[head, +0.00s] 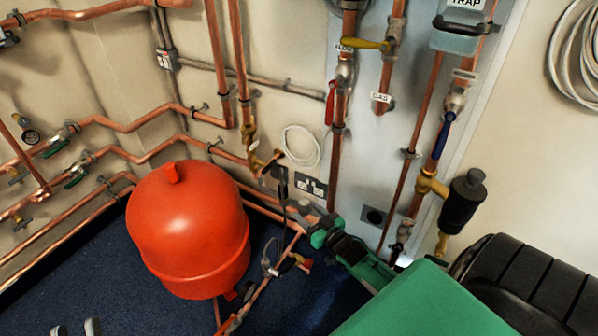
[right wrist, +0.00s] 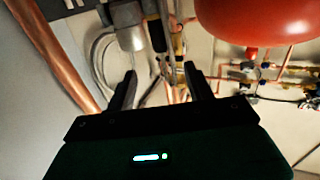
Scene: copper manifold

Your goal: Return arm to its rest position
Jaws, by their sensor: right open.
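My right arm (head: 420,300) reaches in from the lower right of the head view, with its green and black gripper (head: 338,245) beside the pipework right of the red tank (head: 185,235). In the right wrist view, this gripper (right wrist: 160,78) has two dark fingers apart, with nothing held between them. Beyond the fingertips are a grey cylindrical part (right wrist: 130,32) and brass fittings.
Copper pipes (head: 150,120) with valves run along the wall. The tank also shows in the right wrist view (right wrist: 265,20). A black fitting (head: 463,205) juts out near my right arm. Part of the blue floor (head: 105,270) left of the tank is clear.

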